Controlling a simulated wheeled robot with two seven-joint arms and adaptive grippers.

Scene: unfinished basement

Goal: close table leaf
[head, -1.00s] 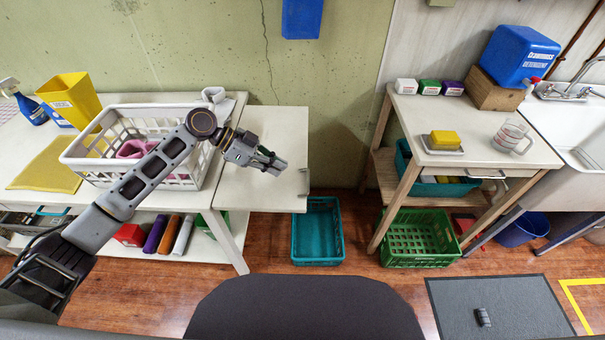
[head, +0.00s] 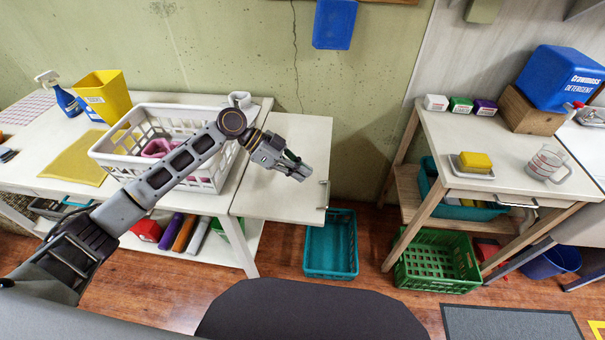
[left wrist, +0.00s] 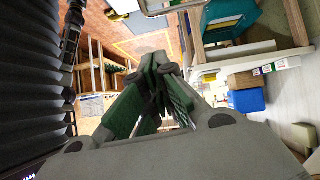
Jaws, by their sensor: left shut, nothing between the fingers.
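The table leaf (head: 280,205) is a white panel at the right end of the white table (head: 50,190). It stands raised, about level with the tabletop, with a small metal handle (head: 325,194) at its right edge. My left gripper (head: 300,172) is over the leaf, left of the handle and apart from it. It is shut and empty; its green-padded fingers also show in the left wrist view (left wrist: 155,72). My right gripper is in neither view.
A white laundry basket (head: 205,178) stands on the table beside the leaf. A teal crate (head: 330,262) is on the floor under the leaf's right edge. A green crate (head: 435,275) sits under the right-hand worktable (head: 515,165). Wall space lies between the tables.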

